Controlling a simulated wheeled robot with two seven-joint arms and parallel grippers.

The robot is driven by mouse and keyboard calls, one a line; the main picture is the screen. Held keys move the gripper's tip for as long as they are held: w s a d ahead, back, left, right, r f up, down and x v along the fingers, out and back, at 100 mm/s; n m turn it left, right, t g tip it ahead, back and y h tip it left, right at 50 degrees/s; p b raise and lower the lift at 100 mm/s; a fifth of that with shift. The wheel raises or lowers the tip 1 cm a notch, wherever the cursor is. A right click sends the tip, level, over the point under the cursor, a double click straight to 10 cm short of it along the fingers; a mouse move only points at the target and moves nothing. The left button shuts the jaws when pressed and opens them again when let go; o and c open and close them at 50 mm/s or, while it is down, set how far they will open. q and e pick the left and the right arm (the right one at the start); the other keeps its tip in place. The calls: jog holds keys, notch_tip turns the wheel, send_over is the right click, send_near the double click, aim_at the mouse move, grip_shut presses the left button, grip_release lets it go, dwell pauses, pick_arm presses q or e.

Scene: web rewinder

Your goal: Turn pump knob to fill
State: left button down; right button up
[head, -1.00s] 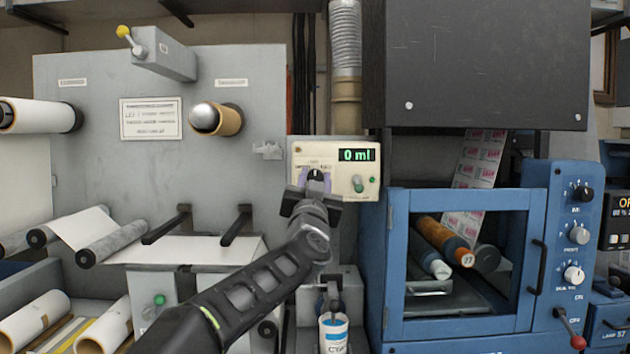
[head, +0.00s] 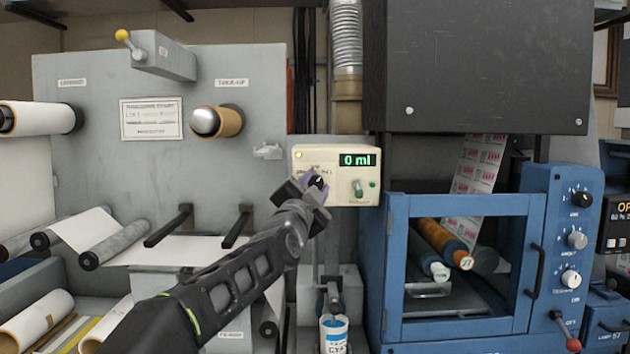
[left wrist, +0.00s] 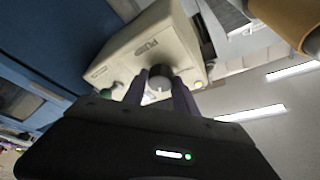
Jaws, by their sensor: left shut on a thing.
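The cream pump box (head: 335,160) hangs at the middle of the head view, with a green display reading 0 ml. Its black knob (head: 318,182) is at the lower left of the face, with a light pointer mark. My left gripper (head: 314,188) is shut on this knob. In the left wrist view the two purple fingers (left wrist: 160,92) sit on either side of the dark knob (left wrist: 156,82). A yellow light (head: 298,154) shows at the box's upper left. My right gripper is not in view.
A blue cabinet (head: 395,270) stands close on the right. A labelled container (head: 334,333) stands below the box.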

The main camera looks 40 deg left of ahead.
pick_arm(q)
jog(key=shift+m+h, duration=0.6)
jog(key=shift+m, duration=0.8)
jog(key=c, duration=1)
grip_release()
jog(key=b+v, duration=0.1)
jog(key=v, duration=0.6)
jog(key=shift+s+b, duration=0.3)
jog(key=shift+s, duration=0.1)
jog(key=shift+d, duration=0.1)
